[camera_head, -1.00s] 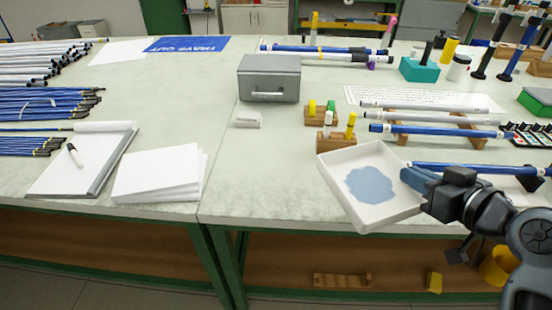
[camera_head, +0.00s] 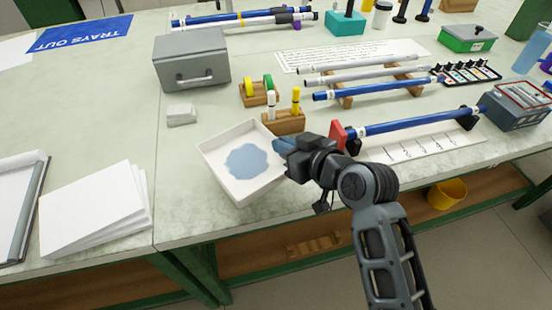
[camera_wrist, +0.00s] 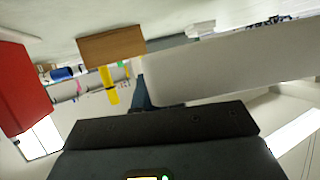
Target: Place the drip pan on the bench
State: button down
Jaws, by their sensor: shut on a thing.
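The drip pan is a shallow white square tray (camera_head: 222,160) with a blue-grey patch of liquid or stain on its floor. In the head view it is at the front edge of the bench (camera_head: 190,215), slightly tilted in the picture. My gripper (camera_head: 286,150) is shut on the pan's right wall. I cannot tell whether the pan's underside touches the bench. In the wrist view the pan's pale wall (camera_wrist: 230,72) runs across the upper right, and one blue fingertip (camera_wrist: 142,92) shows beside it; the other finger is hidden.
A wooden block with markers (camera_head: 284,122) stands just behind the pan. A blue rod (camera_head: 405,122) on stands, one with a red part (camera_head: 338,134), lies to the right. A grey box (camera_head: 190,60) and paper stack (camera_head: 95,212) are left. Bare bench lies left of the pan.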

aim_at(278, 163)
jog(key=shift+s+a+f, duration=0.15)
jog(key=shift+a+f, duration=0.3)
jog(key=shift+a, duration=0.25)
jog(key=shift+f, duration=2)
jog(key=shift+f, duration=0.2)
jog(key=c, duration=1.2)
grip_release()
jog(key=shift+c, duration=0.2)
